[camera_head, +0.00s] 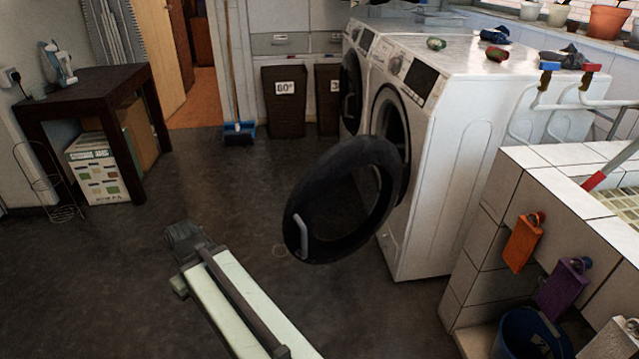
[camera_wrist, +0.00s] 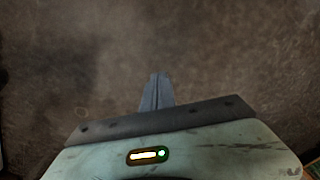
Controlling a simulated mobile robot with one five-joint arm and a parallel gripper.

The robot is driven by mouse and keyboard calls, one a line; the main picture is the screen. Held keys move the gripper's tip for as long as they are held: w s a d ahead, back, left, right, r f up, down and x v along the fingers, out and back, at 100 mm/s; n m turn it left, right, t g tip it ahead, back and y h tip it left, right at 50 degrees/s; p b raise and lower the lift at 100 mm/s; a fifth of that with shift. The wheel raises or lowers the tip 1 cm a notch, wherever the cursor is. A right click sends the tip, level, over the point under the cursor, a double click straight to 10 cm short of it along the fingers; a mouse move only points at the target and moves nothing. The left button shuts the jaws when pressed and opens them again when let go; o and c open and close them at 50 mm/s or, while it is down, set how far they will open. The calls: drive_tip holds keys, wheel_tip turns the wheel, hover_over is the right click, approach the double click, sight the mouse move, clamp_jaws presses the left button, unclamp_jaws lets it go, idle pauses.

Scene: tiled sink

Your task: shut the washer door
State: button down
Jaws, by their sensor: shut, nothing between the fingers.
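The washer door (camera_head: 322,203), a thick black ring with a light handle (camera_head: 301,236), stands wide open in the head view. It swings out to the left from the front of the nearer white washer (camera_head: 455,160). My gripper (camera_head: 183,238) is left of the door and lower in the picture, apart from it. In the wrist view my gripper (camera_wrist: 159,76) shows as narrow fingers together, with bare dark floor beyond. It is shut and holds nothing. The door is not in the wrist view. Part of the washer's round opening (camera_head: 390,125) is hidden behind the door ring.
A second washer (camera_head: 352,75) stands behind the nearer one. A dark table (camera_head: 90,85) stands at the left. The floor (camera_head: 225,185) between is clear.

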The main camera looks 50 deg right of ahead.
drive_tip(key=s+d+r+n+t+y+p, duration=0.1)
drive_tip(key=s+d+r+n+p, duration=0.2)
drive_tip(key=d+r+p, duration=0.7)
drive_tip(key=s+d+r+n+t+y+p, duration=0.2)
drive_tip(key=s+d+r+n+p, duration=0.2)
drive_tip(key=d+r, duration=0.7)
drive_tip(key=s+d+r+n+t+p, duration=0.2)
drive_tip(key=s+d+r+n+p, duration=0.15)
drive_tip(key=s+d, duration=0.45)
drive_tip(key=s+d+r+n+t+p, duration=0.2)
drive_tip(key=s+d+r+p, duration=0.3)
drive_tip(key=d, duration=0.6)
drive_tip(key=b, duration=0.8)
approach(315, 201)
drive_tip(key=shift+n, duration=0.25)
drive_tip(key=x, duration=0.4)
drive_tip(key=shift+s+a, duration=0.3)
drive_tip(key=shift+s, duration=0.05)
drive_tip(key=shift+w+d, duration=0.1)
drive_tip(key=shift+w, duration=0.4)
